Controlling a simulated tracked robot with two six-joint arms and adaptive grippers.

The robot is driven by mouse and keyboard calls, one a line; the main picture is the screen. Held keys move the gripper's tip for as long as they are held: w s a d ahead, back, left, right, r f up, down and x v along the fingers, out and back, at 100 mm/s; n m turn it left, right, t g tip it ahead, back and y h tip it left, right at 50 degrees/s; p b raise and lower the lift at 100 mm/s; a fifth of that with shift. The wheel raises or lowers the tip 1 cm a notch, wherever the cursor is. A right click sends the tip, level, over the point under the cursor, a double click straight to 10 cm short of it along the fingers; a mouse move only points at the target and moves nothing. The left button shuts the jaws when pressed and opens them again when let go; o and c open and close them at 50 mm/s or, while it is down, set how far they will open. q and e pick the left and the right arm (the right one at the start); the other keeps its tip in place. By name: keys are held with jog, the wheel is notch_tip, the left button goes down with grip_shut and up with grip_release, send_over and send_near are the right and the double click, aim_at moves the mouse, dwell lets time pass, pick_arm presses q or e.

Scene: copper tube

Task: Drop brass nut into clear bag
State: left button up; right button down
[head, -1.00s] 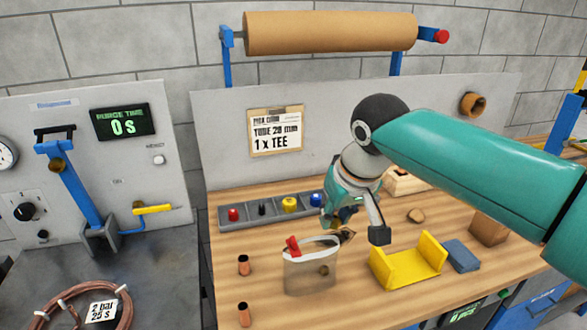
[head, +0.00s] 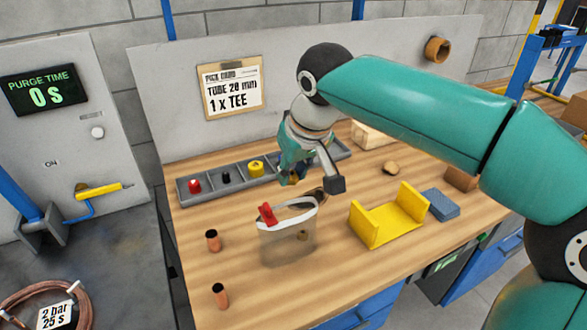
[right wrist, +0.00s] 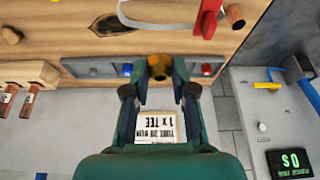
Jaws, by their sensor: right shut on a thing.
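The clear bag (head: 275,243) stands open on the bench, its pale rim upward and a red clip (head: 267,214) at its left edge. A small brass-coloured thing (head: 302,235) shows through its front wall. In the right wrist view, the bag's rim (right wrist: 155,25) is at the top edge. My right gripper (head: 315,183) is just behind and above the bag. In the right wrist view, it is shut on the brass nut (right wrist: 159,67), held between the fingertips and apart from the bag rim. My left gripper is out of view.
A grey divided tray (head: 212,180) with coloured parts lies behind the bag. A yellow U-shaped holder (head: 385,222) and a blue block (head: 440,204) are to the right. Two short copper tubes (head: 212,240) stand left of the bag. The bench front is mostly clear.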

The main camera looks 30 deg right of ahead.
jog(key=shift+f, duration=0.45)
jog(key=c, duration=0.9)
grip_release()
jog(key=shift+r, duration=0.1)
jog(key=shift+v, duration=5.9)
jog(key=shift+s, duration=0.1)
